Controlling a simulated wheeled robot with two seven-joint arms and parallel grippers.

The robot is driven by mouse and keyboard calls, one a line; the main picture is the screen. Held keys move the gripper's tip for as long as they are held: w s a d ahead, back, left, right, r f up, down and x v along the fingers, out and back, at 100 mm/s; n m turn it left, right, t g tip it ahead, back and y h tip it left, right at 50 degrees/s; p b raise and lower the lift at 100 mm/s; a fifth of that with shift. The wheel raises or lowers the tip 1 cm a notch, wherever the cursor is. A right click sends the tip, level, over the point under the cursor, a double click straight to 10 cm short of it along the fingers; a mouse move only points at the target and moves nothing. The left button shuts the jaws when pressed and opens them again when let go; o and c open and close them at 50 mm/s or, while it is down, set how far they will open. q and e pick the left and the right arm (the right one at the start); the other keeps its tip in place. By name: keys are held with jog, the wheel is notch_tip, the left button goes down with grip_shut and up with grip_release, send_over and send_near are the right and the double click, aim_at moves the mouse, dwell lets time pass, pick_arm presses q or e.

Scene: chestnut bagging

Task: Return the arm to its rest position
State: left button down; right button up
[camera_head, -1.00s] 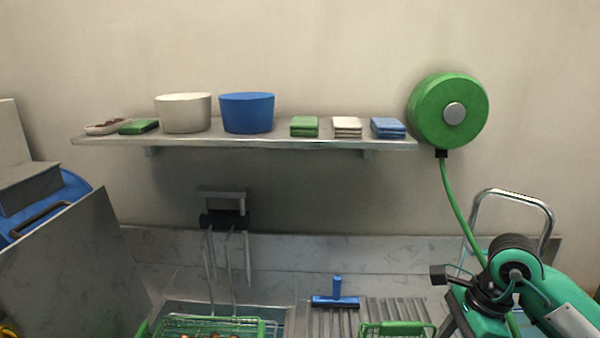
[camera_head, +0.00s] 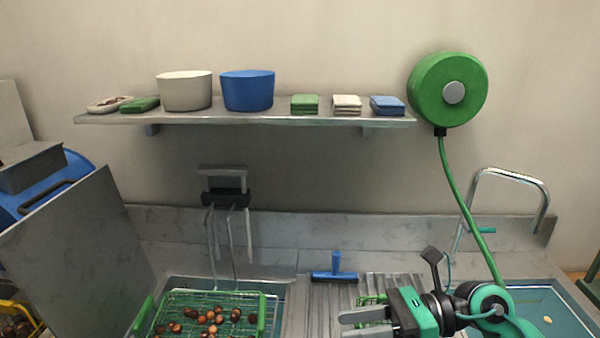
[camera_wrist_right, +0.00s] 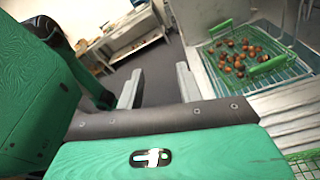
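My right arm comes in from the lower right in the head view. Its gripper (camera_head: 346,325) points left, with its two grey fingers apart, over the ribbed drainboard. In the right wrist view the same gripper (camera_wrist_right: 158,76) has a clear gap between its fingers and nothing in it. My left gripper is not in view. A green-handled wire basket (camera_head: 262,316) with several brown chestnuts (camera_head: 207,318) sits in the left sink basin; the basket also shows in the right wrist view (camera_wrist_right: 222,80).
A blue squeegee (camera_head: 335,270) lies behind the gripper. A green wire piece (camera_head: 370,299) is partly hidden by it. A tap (camera_head: 510,178) and right basin (camera_head: 575,325) flank the arm. A shelf (camera_head: 240,117) with bowls and cloths and a green hose reel (camera_head: 447,90) are above.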

jog(key=w+d+r+m+t, duration=0.3)
jog(key=m+t, duration=0.6)
jog(key=m, duration=0.3)
jog(key=w+d+r+m+t, duration=0.2)
jog(key=m+t, duration=0.7)
jog(key=m, duration=0.2)
jog(key=d+f+m+h, duration=0.5)
jog(key=f+m+h, duration=0.3)
jog(key=m, duration=0.1)
jog(key=d+f+m+h, duration=0.5)
jog(key=f+m+h, duration=0.25)
jog(key=m, duration=0.25)
jog(key=s+f+m+g, duration=0.6)
jog(key=s+f+g, duration=0.8)
jog(key=s+f, duration=0.6)
notch_tip(320, 180, down, 29)
jog(key=s+a+g, duration=0.1)
jog(key=g, duration=0.1)
jog(key=s+d+f+g, duration=0.1)
jog(key=s+d+f, duration=0.2)
jog(key=s+f, duration=1.6)
notch_tip(320, 180, down, 2)
jog(key=shift+s+d+f+h, duration=0.1)
jog(key=shift+s+d+h, duration=0.15)
jog(key=shift+h, duration=0.1)
